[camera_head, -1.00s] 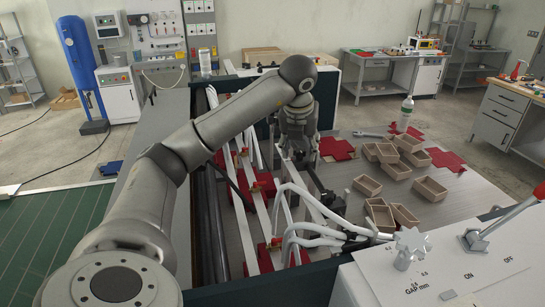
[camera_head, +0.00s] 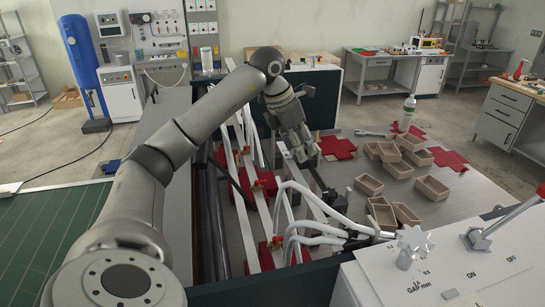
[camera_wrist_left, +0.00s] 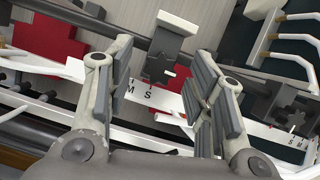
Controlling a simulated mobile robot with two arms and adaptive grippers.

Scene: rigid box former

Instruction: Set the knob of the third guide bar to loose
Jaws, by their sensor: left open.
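Several long white guide bars (camera_head: 234,187) run along the machine bed in the head view; I cannot tell which is the third. My left gripper (camera_head: 306,158) hangs tilted over the bars' far right part, open and empty. In the left wrist view its two fingers (camera_wrist_left: 163,60) stand wide apart. Between them show a white bar (camera_wrist_left: 147,92) with letters M and S and a grey clamp block (camera_wrist_left: 165,35). A dark lobed knob (camera_wrist_left: 288,104) lies right of the right finger, apart from it. The knob's setting cannot be read. My right gripper is out of view.
Small tan boxes (camera_head: 373,185) and red flat blanks (camera_head: 338,148) lie on the plate to the right, with a wrench (camera_head: 369,133) and a bottle (camera_head: 408,112). White curved hoses (camera_head: 288,190) rise over the bars. A control panel (camera_head: 440,265) stands at front right.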

